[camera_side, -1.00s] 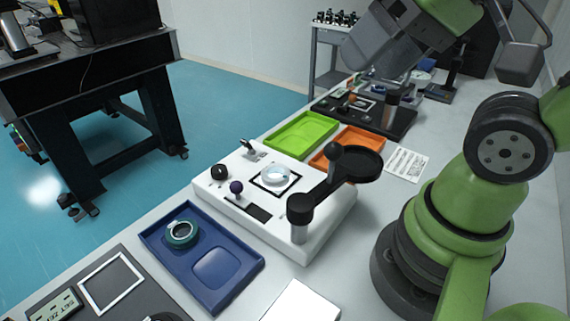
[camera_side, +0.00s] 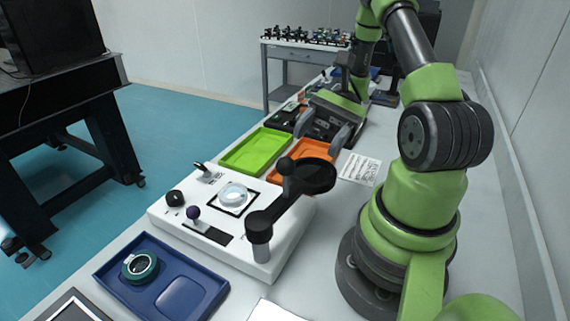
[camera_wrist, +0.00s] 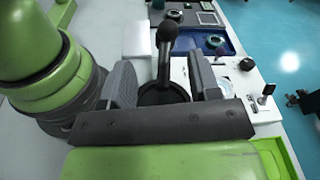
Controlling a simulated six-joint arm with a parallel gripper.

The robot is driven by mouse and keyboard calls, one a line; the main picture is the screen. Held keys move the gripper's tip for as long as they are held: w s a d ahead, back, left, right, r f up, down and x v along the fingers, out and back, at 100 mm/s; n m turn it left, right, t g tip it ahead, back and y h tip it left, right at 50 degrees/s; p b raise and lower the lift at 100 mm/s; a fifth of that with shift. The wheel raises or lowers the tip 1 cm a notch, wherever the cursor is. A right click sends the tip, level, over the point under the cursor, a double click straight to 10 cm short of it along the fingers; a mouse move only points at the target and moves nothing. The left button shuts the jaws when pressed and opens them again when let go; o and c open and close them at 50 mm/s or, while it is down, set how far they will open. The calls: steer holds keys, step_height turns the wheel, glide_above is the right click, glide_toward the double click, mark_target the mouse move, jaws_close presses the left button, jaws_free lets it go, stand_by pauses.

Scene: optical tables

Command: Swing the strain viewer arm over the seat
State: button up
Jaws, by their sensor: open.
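The black strain viewer arm (camera_side: 284,202) runs from its post (camera_side: 261,247) at the white unit's front right to a round dark disc (camera_side: 315,177). A ball knob (camera_side: 285,166) stands near the disc. The disc hangs off to the right of the seat (camera_side: 233,197), a black-outlined square holding a clear round piece. My gripper (camera_side: 328,137) is open, low behind the disc near the orange tray. In the wrist view, the viewer arm (camera_wrist: 165,65) shows between my two spread fingers (camera_wrist: 163,85), and part of the disc is hidden by my gripper. I cannot tell whether they touch.
The white unit (camera_side: 170,224) also carries a black knob, a purple-topped lever and a small switch. Green (camera_side: 256,151) and orange (camera_side: 288,172) trays lie behind it; a blue tray (camera_side: 213,297) with a teal ring lies in front. A printed sheet (camera_side: 360,169) lies at right.

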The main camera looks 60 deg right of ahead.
mark_target(285, 166)
steer(key=shift+d+f+m+t+y, duration=0.4)
steer(key=shift+f+m+t+y, duration=0.15)
steer(key=shift+m+t, duration=0.35)
steer(key=shift+a, duration=0.1)
steer(key=a, duration=0.3)
steer(key=w+a, duration=0.1)
steer(key=a, duration=0.2)
steer(key=w+a, duration=0.1)
steer(key=a, duration=0.2)
steer(key=shift+a, duration=0.25)
jaws_close()
